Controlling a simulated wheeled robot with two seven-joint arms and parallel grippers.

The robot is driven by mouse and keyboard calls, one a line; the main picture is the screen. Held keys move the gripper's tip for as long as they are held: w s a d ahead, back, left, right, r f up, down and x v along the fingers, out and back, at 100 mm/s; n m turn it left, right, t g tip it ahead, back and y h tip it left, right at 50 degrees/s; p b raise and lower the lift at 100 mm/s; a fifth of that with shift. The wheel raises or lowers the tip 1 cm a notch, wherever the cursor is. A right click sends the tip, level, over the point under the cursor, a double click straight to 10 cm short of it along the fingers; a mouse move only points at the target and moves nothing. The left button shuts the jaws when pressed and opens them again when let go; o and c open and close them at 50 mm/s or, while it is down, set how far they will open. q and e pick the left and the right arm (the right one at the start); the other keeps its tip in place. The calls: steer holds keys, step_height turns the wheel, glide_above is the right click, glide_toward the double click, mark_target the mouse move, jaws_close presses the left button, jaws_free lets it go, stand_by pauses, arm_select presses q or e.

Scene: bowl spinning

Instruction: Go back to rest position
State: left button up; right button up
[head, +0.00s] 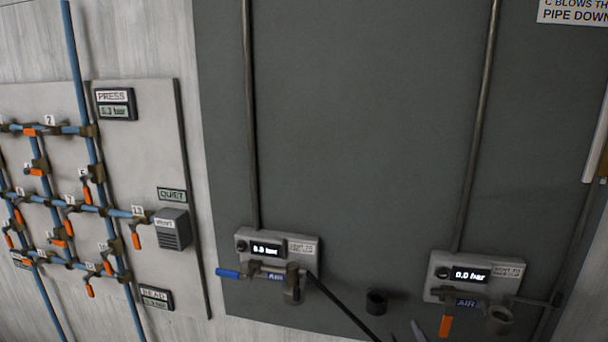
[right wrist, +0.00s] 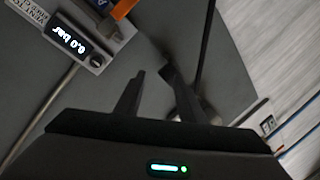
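My right gripper (right wrist: 153,74) shows in the right wrist view with its two dark fingers apart and nothing visible between them. In the head view only the tips of what looks like the right gripper (head: 405,336) reach in at the bottom edge, below a dark cup-shaped fitting (head: 376,302). The tips appear clear of the panel fittings. My left gripper is in neither view.
A grey panel (head: 350,140) carries a left gauge box (head: 277,246) with a blue-handled valve (head: 240,273) and a right gauge box (head: 475,275) with an orange-handled valve (head: 446,325). A black hose (head: 340,305) slants down. A numbered pipe board (head: 140,150) stands left.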

steer(key=s+d+f+m+g, duration=0.25)
steer(key=s+f+g, duration=0.35)
steer(key=s+f, duration=0.95)
steer(key=s+f+m+g, duration=0.1)
steer(key=s+f+g, duration=0.15)
steer(key=s, duration=0.35)
steer(key=s+a+f+m+g+y, duration=0.1)
steer(key=s+f+g, duration=0.15)
steer(key=s, duration=0.35)
steer(key=s+f+m+g, duration=0.1)
steer(key=s+f, duration=0.3)
steer(key=s, duration=0.2)
step_height(320, 180, down, 29)
steer(key=s+g+b, duration=0.1)
steer(key=b, duration=0.1)
steer(key=s+d+f+g+b, duration=0.1)
steer(key=s+d+f, duration=0.2)
steer(key=s+f, duration=1.5)
steer(key=shift+s+f+n+g, duration=0.3)
steer(key=shift+f+n+g, duration=0.15)
steer(key=shift+f, duration=0.35)
steer(key=shift+s, duration=0.15)
